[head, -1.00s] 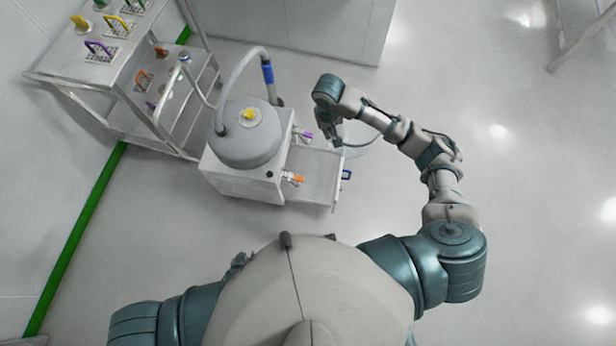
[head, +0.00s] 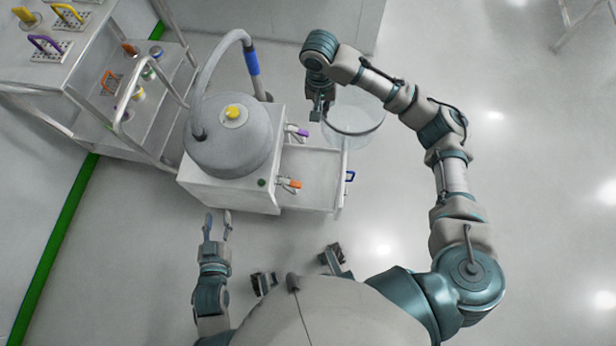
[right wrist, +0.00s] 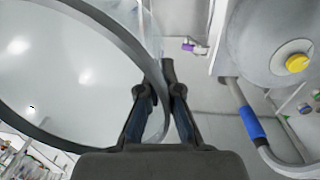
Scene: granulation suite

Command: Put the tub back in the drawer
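The tub (head: 356,132) is clear with a dark rim. It is in the air beyond the far right corner of the open drawer (head: 312,182), partly overlapping that corner in the head view. My right gripper (head: 318,110) is shut on the tub's wall at its left side; the right wrist view shows the two fingers (right wrist: 160,98) pinching the wall below the rim (right wrist: 100,22). The drawer stands out to the right from the white cabinet, with a blue handle (head: 350,176) on its front, and looks empty. My left gripper (head: 217,225) is open and empty, in front of the cabinet.
The white cabinet (head: 225,190) carries a grey domed vessel (head: 230,140) with a yellow knob and a hose. A shelved cart (head: 130,100) stands left. The floor at right is clear.

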